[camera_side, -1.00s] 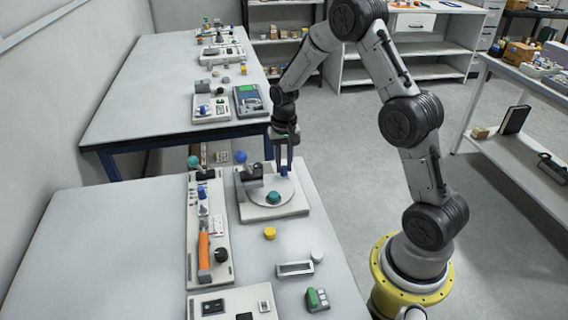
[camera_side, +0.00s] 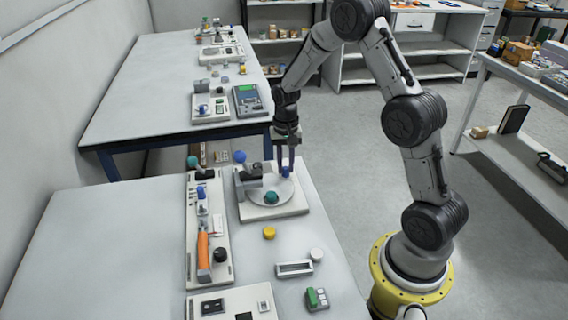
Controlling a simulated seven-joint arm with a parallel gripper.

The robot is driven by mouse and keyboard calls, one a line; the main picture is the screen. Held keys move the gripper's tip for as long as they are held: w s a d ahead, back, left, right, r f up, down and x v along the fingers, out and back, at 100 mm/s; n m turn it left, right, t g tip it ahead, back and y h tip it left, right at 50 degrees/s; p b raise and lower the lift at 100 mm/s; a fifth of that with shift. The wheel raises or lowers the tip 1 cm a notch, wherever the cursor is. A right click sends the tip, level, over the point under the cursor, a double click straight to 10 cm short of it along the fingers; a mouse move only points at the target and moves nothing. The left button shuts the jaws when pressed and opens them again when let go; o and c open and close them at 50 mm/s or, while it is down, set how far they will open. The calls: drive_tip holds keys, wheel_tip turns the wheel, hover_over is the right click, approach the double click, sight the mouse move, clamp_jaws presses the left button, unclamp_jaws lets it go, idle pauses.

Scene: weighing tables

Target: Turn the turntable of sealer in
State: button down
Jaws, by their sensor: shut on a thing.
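The sealer (camera_side: 246,212) is a white base with a grey post and bracket, a blue ball knob and a round pale turntable (camera_side: 257,193). A teal knob (camera_side: 271,197) stands at the front of the disc. A small blue peg (camera_side: 285,171) stands near the disc's back right edge. My gripper (camera_side: 286,168) points down over that edge, shut on the blue peg, and its fingers hide part of it.
Left of the sealer is a long white panel (camera_side: 222,270) with an orange handle and knobs. In front lie a yellow cylinder (camera_side: 269,233), a white cylinder (camera_side: 316,255) and a green-topped device (camera_side: 316,299). The table's left side is clear.

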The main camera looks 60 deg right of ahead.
drive_tip(key=shift+s+a+r+m, duration=0.1)
drive_tip(key=shift+s+a+m, duration=0.1)
drive_tip(key=shift+s+m, duration=0.7)
drive_tip(key=shift+s+a+m, duration=0.15)
drive_tip(key=shift+s+m, duration=0.2)
drive_tip(key=shift+m, duration=0.95)
drive_tip(key=shift+s+a+m, duration=0.4)
drive_tip(key=shift+s+m, duration=0.05)
drive_tip(key=shift+m, duration=0.5)
drive_tip(key=shift+s+a+m, duration=0.35)
drive_tip(key=shift+s+m, duration=0.1)
drive_tip(key=shift+m, duration=0.5)
drive_tip(key=shift+s+a+m, duration=0.35)
drive_tip(key=shift+a+m, duration=0.2)
drive_tip(key=shift+m, duration=0.55)
drive_tip(key=shift+s+a+m, duration=0.35)
drive_tip(key=shift+a+m, duration=0.2)
drive_tip(key=shift+m, duration=0.55)
drive_tip(key=shift+s+a+m, duration=0.1)
drive_tip(key=shift+a+m, duration=0.5)
drive_tip(key=shift+m, duration=0.4)
drive_tip(key=shift+s+a+m, duration=0.1)
drive_tip(key=shift+a+m, duration=0.5)
drive_tip(key=shift+m, duration=0.4)
drive_tip(key=shift+a, duration=0.15)
drive_tip(key=c, duration=0.7)
unclamp_jaws()
drive_tip(key=shift+s, duration=0.1)
drive_tip(key=shift+c, duration=0.2)
wheel_tip(320, 180, up, 14)
